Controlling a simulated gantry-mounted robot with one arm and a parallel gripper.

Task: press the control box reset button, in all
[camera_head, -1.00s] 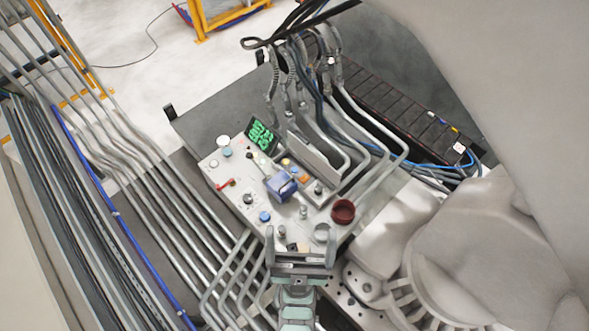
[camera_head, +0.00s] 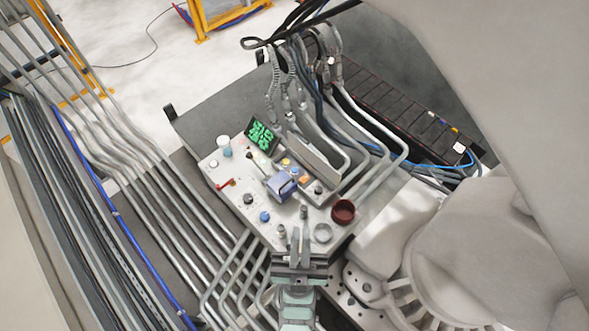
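The control box (camera_head: 236,172) is a pale panel in the middle of the view, crowded with knobs and buttons. It carries a blue button (camera_head: 265,216), a large dark red round part (camera_head: 343,211), a blue block (camera_head: 281,187), small yellow and orange buttons (camera_head: 303,179), and a green lit display (camera_head: 262,137). I cannot tell which one is the reset button. My gripper (camera_head: 300,233) is over the panel's near edge, its two fingers brought together with nothing seen between them. Whether the fingertips touch the panel cannot be told. The fingers hide part of the near edge.
Metal pipes (camera_head: 130,150) run along the left of the box. Bent pipes (camera_head: 372,140) and hanging cables (camera_head: 290,75) stand close behind and right of it. A grey ring (camera_head: 322,233) and small knobs sit right beside my fingers.

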